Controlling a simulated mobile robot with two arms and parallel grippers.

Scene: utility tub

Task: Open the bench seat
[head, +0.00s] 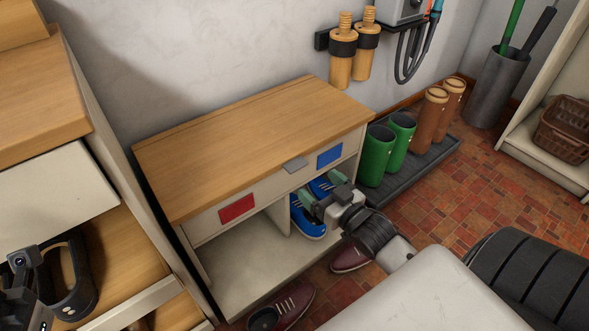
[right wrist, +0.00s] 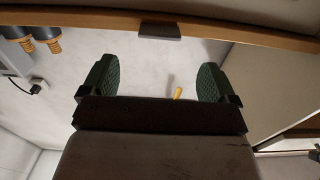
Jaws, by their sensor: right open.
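The bench seat (head: 255,135) is a low white cabinet with a wooden lid, which lies flat and closed. A small grey tab (head: 295,164) sticks out from the middle of its front edge; it also shows at the top of the right wrist view (right wrist: 160,29). My right gripper (head: 321,188) is open and empty, its green-padded fingers apart, in front of the bench and a little below the tab, not touching it. In the right wrist view its fingers (right wrist: 158,82) stand either side of the tab's line. Part of my left arm (head: 20,270) shows at the lower left; its fingers are unclear.
Blue shoes (head: 308,222) stand in the open lower shelf, partly behind my right gripper. Dark red shoes (head: 290,304) lie on the floor in front. Green boots (head: 379,155) and brown boots stand on a tray at right. A shelf unit (head: 60,190) stands close at left.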

